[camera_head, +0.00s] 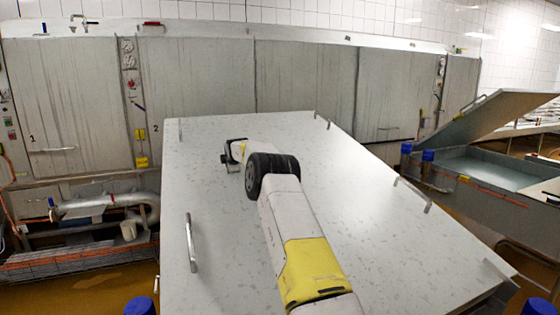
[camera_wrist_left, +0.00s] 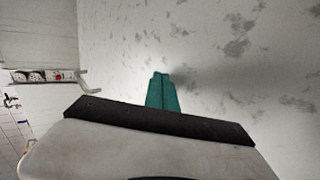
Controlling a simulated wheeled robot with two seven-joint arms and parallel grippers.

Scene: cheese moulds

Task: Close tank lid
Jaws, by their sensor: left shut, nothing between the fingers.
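The tank lid (camera_head: 390,235) is a large pale grey speckled panel that fills the middle of the head view. It looks tilted; how far it stands from the tank rim cannot be told, as most of the rim is hidden. Metal handles sit along its edges, one at the left (camera_head: 191,243). My left arm reaches across the lid, with the left gripper (camera_head: 232,152) over its upper left part. In the left wrist view the teal fingers (camera_wrist_left: 162,92) are together and empty, pointing at the speckled surface (camera_wrist_left: 225,75). Whether they touch it is unclear. My right gripper is not seen.
A neighbouring tank (camera_head: 490,172) at the right has its lid (camera_head: 485,118) raised at a slant. Tall grey panels (camera_head: 195,90) line the back wall. Pipes (camera_head: 105,203) and stacked grating run low at the left. Blue-capped posts (camera_head: 140,306) stand near the front corners.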

